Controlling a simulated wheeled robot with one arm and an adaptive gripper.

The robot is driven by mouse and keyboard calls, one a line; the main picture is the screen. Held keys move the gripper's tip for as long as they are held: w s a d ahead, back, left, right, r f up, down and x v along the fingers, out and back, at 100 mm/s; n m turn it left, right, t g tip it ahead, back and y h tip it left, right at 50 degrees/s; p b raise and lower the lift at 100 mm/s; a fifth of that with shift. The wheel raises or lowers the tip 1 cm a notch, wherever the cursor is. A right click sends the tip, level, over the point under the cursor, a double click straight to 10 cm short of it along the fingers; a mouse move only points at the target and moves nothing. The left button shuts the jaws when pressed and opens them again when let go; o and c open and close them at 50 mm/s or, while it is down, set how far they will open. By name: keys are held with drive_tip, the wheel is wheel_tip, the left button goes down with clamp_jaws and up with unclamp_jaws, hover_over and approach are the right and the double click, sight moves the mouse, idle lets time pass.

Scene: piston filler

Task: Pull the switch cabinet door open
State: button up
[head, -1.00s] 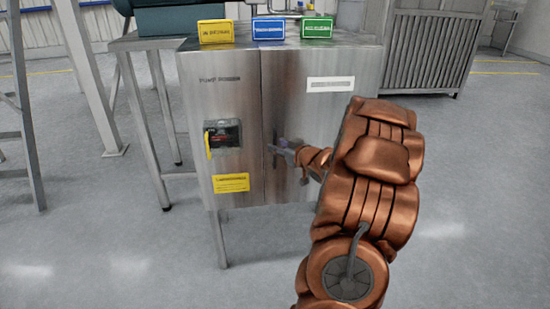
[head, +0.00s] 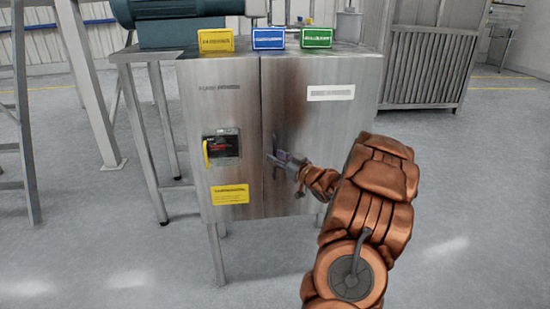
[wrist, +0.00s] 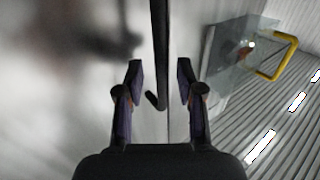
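The steel switch cabinet (head: 225,120) stands ahead in the head view, with a vertical seam between its left panel and right door (head: 330,120). The right door looks shut. A dark upright handle (head: 275,143) is on that door close to the seam; in the wrist view the handle (wrist: 159,45) runs down between the fingers and ends in a short hook. My gripper (head: 278,157) is at the handle. In the wrist view my gripper (wrist: 159,75) is open, with one finger on each side of the bar and visible gaps. Contact in depth cannot be told.
The left panel carries a black switch with a yellow handle (head: 207,152) and a yellow label (head: 230,194). Yellow, blue and green signs (head: 317,38) stand on top. A metal table (head: 120,57) is at left, a grey slatted unit (head: 435,65) behind right. The floor in front is clear.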

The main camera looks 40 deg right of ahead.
drive_tip(key=shift+w, duration=0.8)
clamp_jaws()
